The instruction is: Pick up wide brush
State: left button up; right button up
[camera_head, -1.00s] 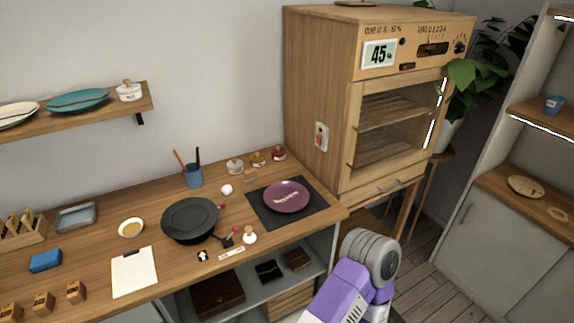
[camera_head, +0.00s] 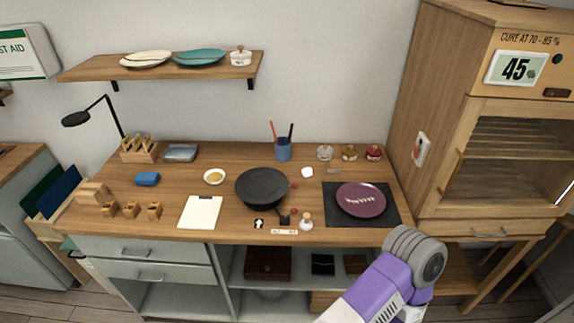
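A blue cup (camera_head: 283,150) stands at the back of the wooden workbench and holds a red stick-like tool (camera_head: 273,133) and a dark one (camera_head: 290,133). They may be brushes, but I cannot tell which, if either, is the wide brush. A small flat tool (camera_head: 334,170) lies on the bench right of the white ball, too small to identify. Neither of my grippers is in view. Only a purple and grey part of my own arm shows at the lower right, in front of the bench.
The workbench (camera_head: 330,232) carries a black round pan (camera_head: 262,187), a plum plate (camera_head: 361,200) on a dark mat, a white sheet (camera_head: 200,212), a small bowl (camera_head: 214,177) and several jars. A wooden cabinet (camera_head: 425,90) stands right. A wall shelf (camera_head: 90,72) hangs above.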

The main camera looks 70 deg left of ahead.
aim_at(335, 166)
jog(key=u, duration=2.2)
